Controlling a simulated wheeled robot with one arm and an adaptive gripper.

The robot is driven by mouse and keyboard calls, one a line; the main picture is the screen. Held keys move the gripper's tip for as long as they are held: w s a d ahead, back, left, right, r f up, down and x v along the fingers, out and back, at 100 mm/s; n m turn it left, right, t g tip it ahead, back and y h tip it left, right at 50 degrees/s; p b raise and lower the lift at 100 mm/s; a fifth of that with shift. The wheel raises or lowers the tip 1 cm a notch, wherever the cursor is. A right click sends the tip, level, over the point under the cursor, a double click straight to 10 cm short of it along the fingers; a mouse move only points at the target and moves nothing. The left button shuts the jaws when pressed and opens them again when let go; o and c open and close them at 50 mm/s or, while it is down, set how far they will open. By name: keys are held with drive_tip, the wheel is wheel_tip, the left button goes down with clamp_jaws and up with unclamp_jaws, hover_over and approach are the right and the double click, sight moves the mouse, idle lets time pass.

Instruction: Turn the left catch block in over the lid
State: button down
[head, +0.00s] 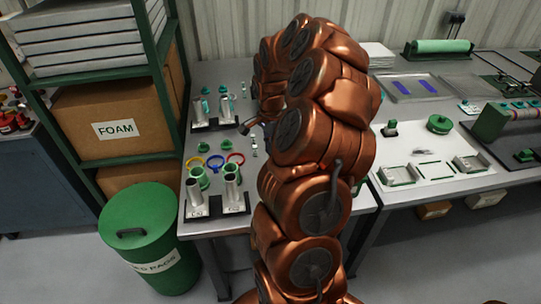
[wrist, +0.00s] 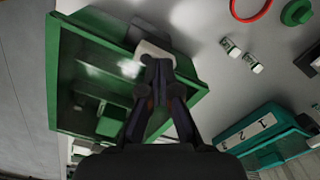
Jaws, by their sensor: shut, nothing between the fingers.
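In the wrist view a green-framed box (wrist: 56,85) with a see-through, shiny lid (wrist: 88,68) fills the left half. A pale catch block (wrist: 151,50) sits at the lid's upper right edge, with a dark piece (wrist: 150,33) beside it. My gripper (wrist: 160,66) is shut and empty, its fingertips at the pale block's near side. They overlap it in the picture; I cannot tell whether they touch. Whether this is the left catch is unclear. In the head view my arm hides the box, the catch and the fingertips.
In the head view a green bin (head: 145,235) and shelf (head: 165,75) flank the bench.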

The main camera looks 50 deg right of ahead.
drive_tip(key=shift+w+a, duration=0.2)
drive_tip(key=shift+w+a, duration=0.7)
drive_tip(key=shift+w, duration=0.2)
drive_tip(key=shift+f+b, duration=0.15)
drive_tip(key=shift+b, duration=0.25)
drive_tip(key=shift+f+b, duration=0.65)
drive_tip(key=shift+f, duration=0.05)
drive_tip(key=shift+s+d+b, duration=0.75)
drive_tip(key=shift+d+b, duration=0.15)
drive_tip(key=shift+b, duration=0.4)
idle(1.0)
drive_tip(key=shift+s+d+b, duration=0.2)
drive_tip(key=shift+s+b, duration=0.6)
drive_tip(key=shift+b, duration=0.15)
idle(0.6)
drive_tip(key=shift+r, duration=0.1)
drive_tip(key=shift+w+r+p, duration=0.1)
drive_tip(key=shift+r+p, duration=0.25)
drive_tip(key=shift+r, duration=3.1)
